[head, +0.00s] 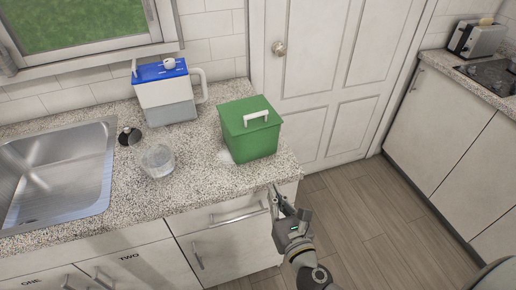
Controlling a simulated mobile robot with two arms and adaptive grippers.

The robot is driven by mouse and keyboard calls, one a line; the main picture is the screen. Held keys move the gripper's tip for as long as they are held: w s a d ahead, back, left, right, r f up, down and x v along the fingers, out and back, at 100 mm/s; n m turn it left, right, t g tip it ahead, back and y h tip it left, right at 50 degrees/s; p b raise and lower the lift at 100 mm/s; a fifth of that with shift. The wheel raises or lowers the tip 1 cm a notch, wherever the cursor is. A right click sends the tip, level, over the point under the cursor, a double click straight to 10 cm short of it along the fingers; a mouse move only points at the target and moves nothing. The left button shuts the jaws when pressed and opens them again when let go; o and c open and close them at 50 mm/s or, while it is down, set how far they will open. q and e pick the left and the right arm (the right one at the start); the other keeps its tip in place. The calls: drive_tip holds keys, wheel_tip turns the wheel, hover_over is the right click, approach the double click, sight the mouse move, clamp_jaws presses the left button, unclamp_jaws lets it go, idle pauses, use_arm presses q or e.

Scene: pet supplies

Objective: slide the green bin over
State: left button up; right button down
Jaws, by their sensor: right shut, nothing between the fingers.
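The green bin (251,139) stands upright on the speckled counter (200,184), near its right end. Its green lid is on and has a white handle on top. My right gripper (275,191) is shut and empty, at the counter's front right corner. In the picture it is below the bin and apart from it. My left gripper is not in view.
A glass bowl (157,160), a dark round object (129,136) and a white and blue pitcher-like container (168,91) stand left of the bin. A steel sink (62,172) is at the far left. A white door (326,75) is behind the counter's right end.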

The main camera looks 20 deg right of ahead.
wheel_tip(320, 180, up, 2)
drive_tip(key=p, duration=0.2)
approach(254, 146)
drive_tip(key=shift+n+t, duration=0.3)
drive_tip(key=shift+n, duration=0.1)
drive_tip(key=w, duration=0.4)
drive_tip(key=w+p, duration=0.1)
drive_tip(key=w, duration=0.1)
drive_tip(key=shift+w+f, duration=0.15)
drive_tip(key=shift+f, duration=0.15)
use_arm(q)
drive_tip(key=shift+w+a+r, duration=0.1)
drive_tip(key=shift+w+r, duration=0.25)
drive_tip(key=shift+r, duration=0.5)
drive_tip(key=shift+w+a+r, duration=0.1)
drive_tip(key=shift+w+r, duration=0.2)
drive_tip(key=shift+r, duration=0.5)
use_arm(e)
drive_tip(key=shift+w, duration=0.5)
drive_tip(key=shift+w, duration=0.1)
